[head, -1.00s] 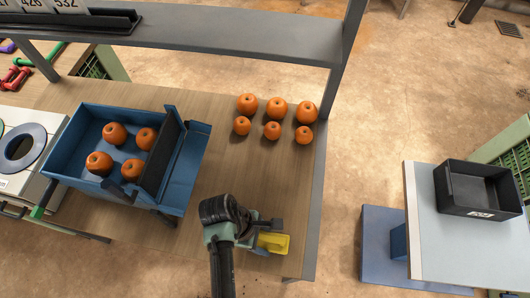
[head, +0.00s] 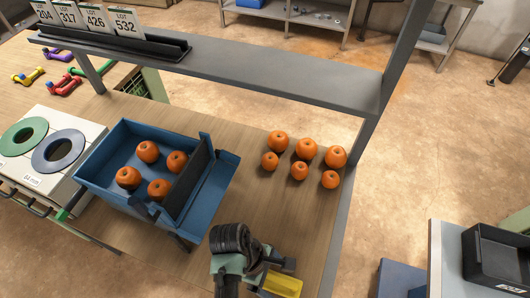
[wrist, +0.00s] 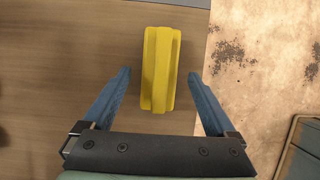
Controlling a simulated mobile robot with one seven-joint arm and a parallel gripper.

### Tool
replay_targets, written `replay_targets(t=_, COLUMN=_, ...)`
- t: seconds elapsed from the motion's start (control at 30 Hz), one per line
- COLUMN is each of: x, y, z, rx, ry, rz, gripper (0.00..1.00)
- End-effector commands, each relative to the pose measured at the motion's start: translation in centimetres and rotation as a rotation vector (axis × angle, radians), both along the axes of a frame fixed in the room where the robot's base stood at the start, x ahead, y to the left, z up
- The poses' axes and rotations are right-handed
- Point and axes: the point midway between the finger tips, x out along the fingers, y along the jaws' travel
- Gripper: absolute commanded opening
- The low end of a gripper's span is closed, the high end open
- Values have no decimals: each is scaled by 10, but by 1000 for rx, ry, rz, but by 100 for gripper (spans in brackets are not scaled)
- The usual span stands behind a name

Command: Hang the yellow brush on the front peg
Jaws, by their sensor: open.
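The yellow brush (head: 282,285) lies on the wooden table near its front right edge, and only its blocky yellow body shows. In the wrist view the brush (wrist: 160,70) sits between my gripper's two blue fingers, with a gap on each side. My gripper (wrist: 160,85) is open and empty, above the brush and not visibly touching it. In the head view my gripper (head: 278,267) partly covers the brush. I cannot make out a front peg in these frames.
Several orange fruits (head: 305,148) stand on the table behind my gripper. A blue tray (head: 95,188) with more fruits is at left. A grey shelf (head: 290,75) spans the back, with its post at right. A black bin (head: 497,258) stands on a side table beyond the floor gap.

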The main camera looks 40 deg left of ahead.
Motion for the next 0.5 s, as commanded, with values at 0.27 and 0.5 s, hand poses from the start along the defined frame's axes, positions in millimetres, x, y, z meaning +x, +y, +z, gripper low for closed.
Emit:
replay_targets(t=0.27, x=-5, y=23, z=56, rx=4, ry=-5, rz=1, gripper=92)
replay_targets(t=0.5, x=-9, y=33, z=83, rx=1, ry=-1, rz=1, gripper=92)
